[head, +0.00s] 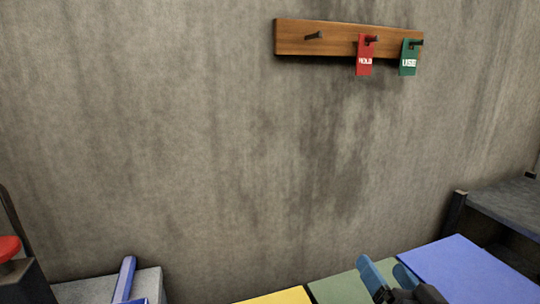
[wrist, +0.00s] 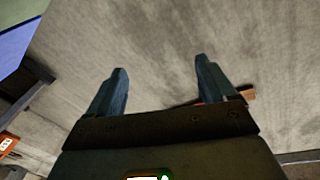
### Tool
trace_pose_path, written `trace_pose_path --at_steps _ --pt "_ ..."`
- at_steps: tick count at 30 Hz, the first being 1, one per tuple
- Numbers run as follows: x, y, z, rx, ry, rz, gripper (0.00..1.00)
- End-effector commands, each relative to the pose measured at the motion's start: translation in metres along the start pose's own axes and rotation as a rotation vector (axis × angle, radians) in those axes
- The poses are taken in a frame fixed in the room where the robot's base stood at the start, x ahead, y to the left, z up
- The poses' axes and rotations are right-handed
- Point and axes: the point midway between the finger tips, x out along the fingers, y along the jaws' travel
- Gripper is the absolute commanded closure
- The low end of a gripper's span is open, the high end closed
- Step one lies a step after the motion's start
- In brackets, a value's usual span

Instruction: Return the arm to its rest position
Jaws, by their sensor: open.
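My gripper (head: 382,266) shows at the bottom edge of the head view, right of centre, above the green and blue surfaces. Its two blue fingers are spread apart with nothing between them. The wrist view also shows my gripper (wrist: 158,74) open and empty, with only the grey wall behind the fingertips. Most of my arm is out of the head view.
A wooden rack (head: 290,38) on the wall has several pegs, a red HOLD tag (head: 364,58) and a green USE tag (head: 409,58). Below are yellow (head: 278,297), green (head: 340,290) and blue (head: 462,268) panels. A dark shelf (head: 510,204) stands right.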

Motion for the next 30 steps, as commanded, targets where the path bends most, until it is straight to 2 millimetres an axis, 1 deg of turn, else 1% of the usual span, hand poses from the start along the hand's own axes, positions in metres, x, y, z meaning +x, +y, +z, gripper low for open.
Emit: trace_pose_path --at_steps 1,3,5,6,8,10,11,12,14,15,17,18,20,21,24,27,30 --pt "-0.019 0.001 0.018 0.005 -0.013 0.024 0.16" --pt "-0.045 0.003 0.036 0.001 -0.021 0.059 0.16" --pt "-0.067 0.004 0.049 -0.005 -0.029 0.086 0.16" --pt "-0.083 0.004 0.057 -0.009 -0.035 0.104 0.16" --pt "-0.106 0.005 0.069 -0.020 -0.045 0.129 0.16" --pt "-0.134 0.005 0.079 -0.038 -0.057 0.156 0.16" --pt "-0.145 0.005 0.083 -0.047 -0.062 0.166 0.16" --pt "-0.162 0.005 0.088 -0.059 -0.071 0.180 0.16" --pt "-0.186 0.004 0.093 -0.079 -0.083 0.199 0.16" --pt "-0.202 0.004 0.096 -0.094 -0.092 0.209 0.16" --pt "-0.225 0.002 0.098 -0.119 -0.105 0.223 0.16" --pt "-0.241 0.001 0.100 -0.137 -0.115 0.231 0.16" --pt "-0.264 -0.001 0.100 -0.166 -0.130 0.239 0.16" --pt "-0.279 -0.003 0.099 -0.185 -0.139 0.243 0.16" --pt "-0.315 -0.007 0.093 -0.239 -0.165 0.247 0.16" --pt "-0.347 -0.012 0.085 -0.292 -0.191 0.242 0.16" --pt "-0.371 -0.018 0.076 -0.340 -0.212 0.230 0.16"
